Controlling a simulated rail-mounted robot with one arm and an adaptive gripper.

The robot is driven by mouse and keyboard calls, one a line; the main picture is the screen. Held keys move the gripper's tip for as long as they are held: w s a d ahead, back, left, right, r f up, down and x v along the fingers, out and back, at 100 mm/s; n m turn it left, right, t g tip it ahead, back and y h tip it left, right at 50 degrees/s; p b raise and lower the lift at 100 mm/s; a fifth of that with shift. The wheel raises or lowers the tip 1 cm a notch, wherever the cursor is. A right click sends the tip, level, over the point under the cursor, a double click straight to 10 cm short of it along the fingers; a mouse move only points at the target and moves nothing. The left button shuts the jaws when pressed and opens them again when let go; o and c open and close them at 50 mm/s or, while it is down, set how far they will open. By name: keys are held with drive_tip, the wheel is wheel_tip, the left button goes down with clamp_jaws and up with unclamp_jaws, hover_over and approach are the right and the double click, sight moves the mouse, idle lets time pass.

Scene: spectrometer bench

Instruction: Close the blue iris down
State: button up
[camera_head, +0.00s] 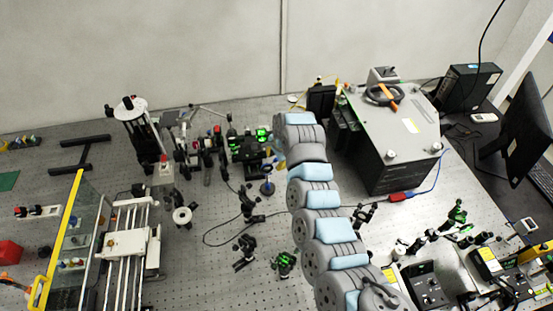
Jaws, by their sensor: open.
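A small round blue mount on a post, which looks like the blue iris (267,187), stands on the optical bench just left of my arm. Its lever is too small to make out. My gripper (276,158) is at the far end of my arm, small and partly hidden among dark optics. It is open and appears just above and behind the blue mount. I cannot tell whether it touches anything, and I see nothing held in it.
Dark optics with green lights (248,145) crowd the left of my gripper. Black mounts (248,205) stand nearer on the perforated bench. A large grey box (395,135) stands to the right. A white rail stage (128,242) is at the left. Some bare bench lies between.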

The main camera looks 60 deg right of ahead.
clamp_jaws()
